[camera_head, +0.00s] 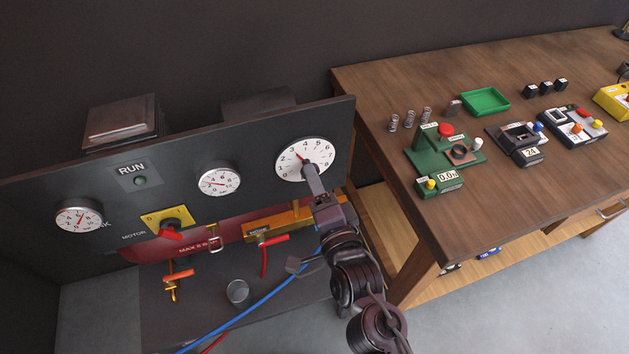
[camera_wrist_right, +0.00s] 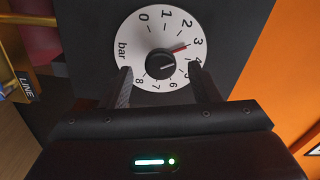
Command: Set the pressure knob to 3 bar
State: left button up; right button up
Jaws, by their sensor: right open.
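The pressure dial (camera_head: 291,171) is a round white face marked 0 to 8 on the right end of the dark panel. In the right wrist view, the dial (camera_wrist_right: 128,38) has a black round knob (camera_wrist_right: 164,62) at its centre. A red pointer beside the knob points close to 3. My left gripper is not in view.
A wooden bench (camera_head: 480,200) with several small devices stands to the right.

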jog(key=b+v, duration=0.1)
jog(key=v, duration=0.5)
jog(key=shift+s+b, duration=0.25)
jog(key=shift+b, duration=0.05)
jog(key=s+d+f+n+g+h, duration=0.1)
jog(key=s+f+n+g, duration=0.15)
jog(key=f, duration=0.95)
jog(key=s+d+f+n+g, duration=0.2)
jog(key=f+n+g, duration=0.1)
jog(key=f, duration=1)
jog(key=s+d+f+n+g+h, duration=0.1)
jog(key=s+f+n+g, duration=0.2)
jog(key=f, duration=0.9)
jog(key=s+d+f+n+g+h, duration=0.1)
jog(key=s+d+f+g, duration=0.3)
jog(key=s+d+f, duration=0.4)
jog(key=s+d+f+n+g+h, duration=0.2)
jog(key=s+d+f, duration=0.6)
jog(key=s+f, duration=0.4)
jog(key=s+n+g, duration=0.1)
jog(key=n, duration=0.1)
jog(key=shift+s+d+f+n+g+h, duration=0.15)
jog(key=shift+s+f+n+g+h, duration=0.1)
jog(key=shift+n+g+h, duration=0.1)
